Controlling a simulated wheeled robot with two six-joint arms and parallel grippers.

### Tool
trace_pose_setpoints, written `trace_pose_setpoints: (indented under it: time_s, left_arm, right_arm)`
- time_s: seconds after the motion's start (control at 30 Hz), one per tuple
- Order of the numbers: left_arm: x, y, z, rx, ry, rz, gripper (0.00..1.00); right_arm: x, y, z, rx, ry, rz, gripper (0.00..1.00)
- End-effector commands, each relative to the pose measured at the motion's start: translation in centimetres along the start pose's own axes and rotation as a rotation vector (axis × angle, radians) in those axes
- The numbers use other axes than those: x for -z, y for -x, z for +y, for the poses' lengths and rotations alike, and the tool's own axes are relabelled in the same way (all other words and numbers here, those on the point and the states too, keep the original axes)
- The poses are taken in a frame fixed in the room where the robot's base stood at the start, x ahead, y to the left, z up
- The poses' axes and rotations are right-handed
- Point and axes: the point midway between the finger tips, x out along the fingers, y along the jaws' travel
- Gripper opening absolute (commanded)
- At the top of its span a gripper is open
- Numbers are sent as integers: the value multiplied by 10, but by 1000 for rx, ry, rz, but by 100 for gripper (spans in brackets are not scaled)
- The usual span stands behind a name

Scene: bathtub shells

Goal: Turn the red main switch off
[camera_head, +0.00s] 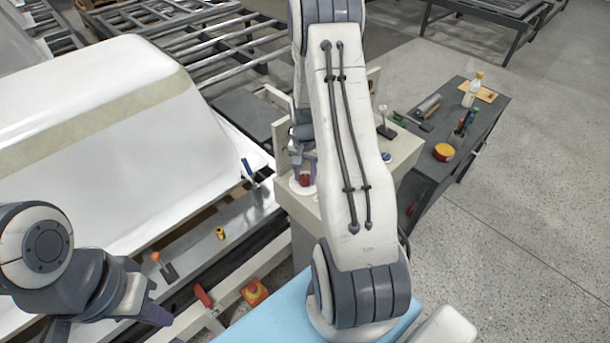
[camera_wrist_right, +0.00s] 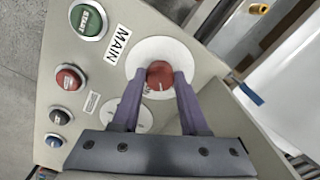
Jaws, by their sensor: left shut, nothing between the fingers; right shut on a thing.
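The red main switch (camera_wrist_right: 160,74) is a round red knob on a white disc (camera_wrist_right: 176,55), beside the label MAIN (camera_wrist_right: 119,45). It sits on a beige control box (camera_head: 284,195). The knob also shows in the head view (camera_head: 305,181). My right gripper (camera_wrist_right: 157,82) is shut on the knob, one purple finger on each side. A small pale mark shows on the knob, but its exact setting is hard to read. My left gripper (camera_head: 160,314) is shut and empty at the lower left, well away from the box.
A green START button (camera_wrist_right: 88,20), a red button (camera_wrist_right: 70,77) and smaller buttons lie beside the switch. A white tub shell (camera_head: 100,150) fills the left. A dark bench (camera_head: 480,125) with bottles stands right.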

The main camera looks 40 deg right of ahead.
Motion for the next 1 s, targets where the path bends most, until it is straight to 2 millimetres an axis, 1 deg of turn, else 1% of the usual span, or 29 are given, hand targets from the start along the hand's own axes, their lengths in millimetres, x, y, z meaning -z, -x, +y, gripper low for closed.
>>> trace_pose_setpoints:
  time_s: [0.6,0.8,1.0]
  left_arm:
    - [0,-10,-1,0,-1,0,0]
    - [-1,-11,-1,0,-1,0,0]
    - [-1,-12,-1,0,-1,0,0]
  right_arm:
    - [2,1,1,1,571,4,0]
    - [2,1,1,1,714,5,0]
    - [2,1,1,1,811,5,0]
